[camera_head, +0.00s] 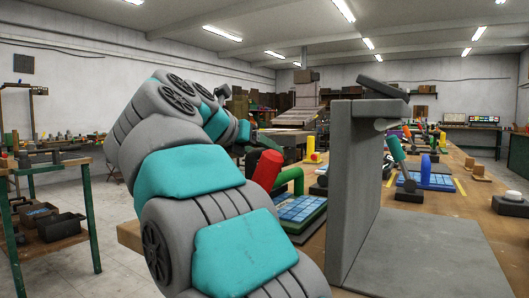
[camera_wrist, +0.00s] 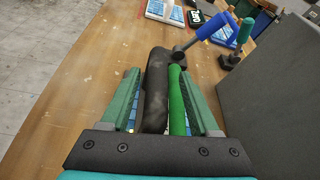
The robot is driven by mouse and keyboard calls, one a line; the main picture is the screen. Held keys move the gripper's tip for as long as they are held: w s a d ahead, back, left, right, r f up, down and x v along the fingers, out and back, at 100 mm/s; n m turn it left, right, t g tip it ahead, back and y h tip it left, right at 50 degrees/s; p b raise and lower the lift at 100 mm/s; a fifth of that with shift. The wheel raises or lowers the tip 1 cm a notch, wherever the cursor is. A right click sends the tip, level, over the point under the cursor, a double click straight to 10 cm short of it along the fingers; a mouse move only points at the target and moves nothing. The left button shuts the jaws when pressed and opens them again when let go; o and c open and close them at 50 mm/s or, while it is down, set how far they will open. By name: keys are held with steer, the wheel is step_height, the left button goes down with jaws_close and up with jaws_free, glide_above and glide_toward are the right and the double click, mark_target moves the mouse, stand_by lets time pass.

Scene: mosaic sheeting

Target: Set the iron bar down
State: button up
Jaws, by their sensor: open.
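A dark bar (camera_wrist: 155,92), which looks like the iron bar, lies lengthwise between the fingers of my gripper (camera_wrist: 160,74) in the wrist view. My gripper is open, with one green finger on each side. A bright green rounded bar or handle (camera_wrist: 178,105) lies close beside the dark bar, also between the fingers. I cannot tell whether the dark bar touches a finger or what is under it. In the head view my arm hides most of this spot, and I cannot make out the dark bar there.
A tall grey panel (camera_head: 350,190) stands on the workbench right of my arm; it also shows in the wrist view (camera_wrist: 275,95). A red cylinder (camera_head: 265,169) and a blue-tiled sheet (camera_head: 300,209) are near my arm. Blue-handled tool (camera_wrist: 205,32) lies beyond the fingers. Bare wood is left.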

steer(key=v, duration=1.1)
